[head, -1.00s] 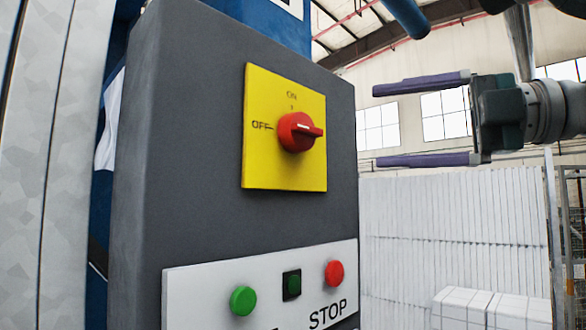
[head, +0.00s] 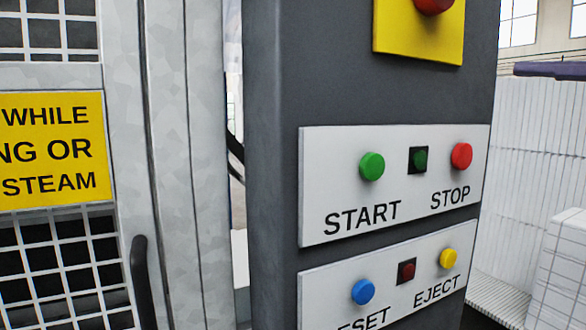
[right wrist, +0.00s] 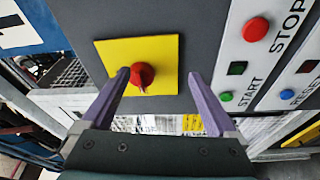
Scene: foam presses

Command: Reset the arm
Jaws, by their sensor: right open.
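My right gripper (right wrist: 160,82) is open, its two purple fingers pointing at the grey control panel. In the right wrist view the red rotary knob (right wrist: 142,75) on its yellow plate (right wrist: 167,53) shows between the fingers, nearer the left one. Nothing is held. In the head view only one purple finger (head: 550,70) shows at the right edge, clear of the panel. The knob (head: 433,4) and yellow plate (head: 418,34) are cut by the top edge there. My left gripper is not in view.
The grey panel (head: 275,170) carries green START (head: 371,167), red STOP (head: 461,156), blue RESET (head: 362,291) and yellow EJECT (head: 448,258) buttons. Left is a mesh door with a yellow warning sign (head: 50,150) and dark handle (head: 144,280). White blocks (head: 565,265) stand at right.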

